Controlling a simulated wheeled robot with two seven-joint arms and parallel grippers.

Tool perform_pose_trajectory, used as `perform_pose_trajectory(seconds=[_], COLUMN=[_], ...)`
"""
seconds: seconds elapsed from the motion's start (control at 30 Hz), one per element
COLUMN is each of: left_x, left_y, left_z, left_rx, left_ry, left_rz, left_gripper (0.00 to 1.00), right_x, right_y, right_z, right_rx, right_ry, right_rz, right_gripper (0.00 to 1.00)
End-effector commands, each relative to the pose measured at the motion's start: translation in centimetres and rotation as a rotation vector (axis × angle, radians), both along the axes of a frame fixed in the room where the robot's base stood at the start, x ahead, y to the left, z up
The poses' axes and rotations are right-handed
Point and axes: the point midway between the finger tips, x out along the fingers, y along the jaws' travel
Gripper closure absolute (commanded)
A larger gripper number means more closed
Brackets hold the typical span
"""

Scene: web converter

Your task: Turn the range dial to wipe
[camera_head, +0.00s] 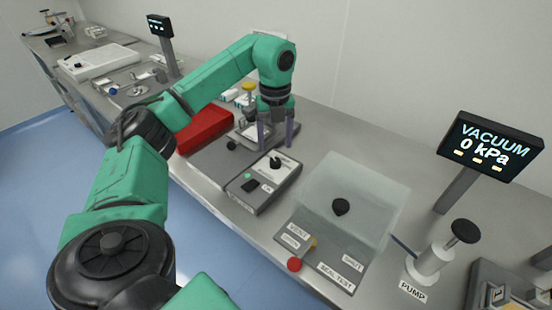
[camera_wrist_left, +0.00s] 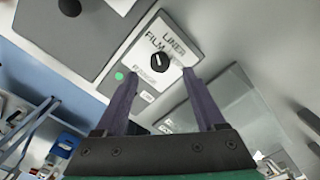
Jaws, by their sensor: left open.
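The range dial is a small black knob (camera_head: 275,162) on the pale top plate of a grey box (camera_head: 247,207). In the left wrist view the dial (camera_wrist_left: 160,63) has a white pointer mark, with the words FILM and LINER printed above it; a fainter label below-left is too blurred to read surely. I cannot tell exactly which label the pointer meets. My left gripper (camera_head: 276,145) points down over the dial box, its purple-grey fingers apart. In the left wrist view the fingertips (camera_wrist_left: 160,76) lie either side of the dial, with nothing gripped. My right gripper is out of view.
A green button (camera_wrist_left: 119,76) and a black switch (camera_head: 250,185) sit on the same box. A red bin (camera_head: 205,130) is behind it. To the right are a clear-lidded box (camera_head: 360,195), a pump (camera_head: 430,262) and a vacuum display (camera_head: 490,145) reading 0 kPa.

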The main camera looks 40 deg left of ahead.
Motion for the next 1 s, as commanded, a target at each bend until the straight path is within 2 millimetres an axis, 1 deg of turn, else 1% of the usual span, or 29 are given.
perform_pose_trajectory(seconds=[0.03, 0.1, 0.23, 0.37, 0.57, 0.6, 0.67, 0.7, 0.73, 0.77, 1.0], left_x=[-0.1, -0.1, 0.0, 0.0, 0.0, 0.0, 0.0, 0.0, 0.0, 0.0, 0.0], left_y=[0.1, 0.1, 0.0, 0.0, 0.0, 0.0, 0.0, 0.0, 0.0, 0.0, 0.0], left_z=[-1.1, -2.7, -4.9, -5.7, -5.8, -5.8, -5.8, -5.7, -5.7, -5.7, -5.7], left_rx=[0.002, 0.001, 0.000, -0.001, -0.001, -0.001, -0.001, -0.001, -0.001, -0.001, -0.001], left_ry=[0.005, 0.004, 0.001, -0.002, -0.002, -0.002, -0.002, -0.002, -0.002, -0.002, -0.001], left_rz=[0.000, 0.000, -0.001, -0.001, -0.001, -0.001, -0.001, -0.001, -0.001, -0.001, -0.010], left_gripper=[0.28, 0.28, 0.28, 0.28, 0.28, 0.44, 0.67, 0.82, 0.93, 1.00, 1.00], right_x=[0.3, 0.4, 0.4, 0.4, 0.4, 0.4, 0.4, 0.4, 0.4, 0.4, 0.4], right_y=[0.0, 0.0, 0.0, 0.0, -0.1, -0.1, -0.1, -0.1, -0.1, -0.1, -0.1], right_z=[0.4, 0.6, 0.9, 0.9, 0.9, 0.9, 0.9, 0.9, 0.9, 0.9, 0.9], right_rx=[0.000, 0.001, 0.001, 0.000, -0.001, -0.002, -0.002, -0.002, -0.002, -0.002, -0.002], right_ry=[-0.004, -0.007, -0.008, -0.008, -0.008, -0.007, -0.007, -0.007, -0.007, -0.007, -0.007], right_rz=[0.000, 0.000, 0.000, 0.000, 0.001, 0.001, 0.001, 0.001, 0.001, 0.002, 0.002], right_gripper=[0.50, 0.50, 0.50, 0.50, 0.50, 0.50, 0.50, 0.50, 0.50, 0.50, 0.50])
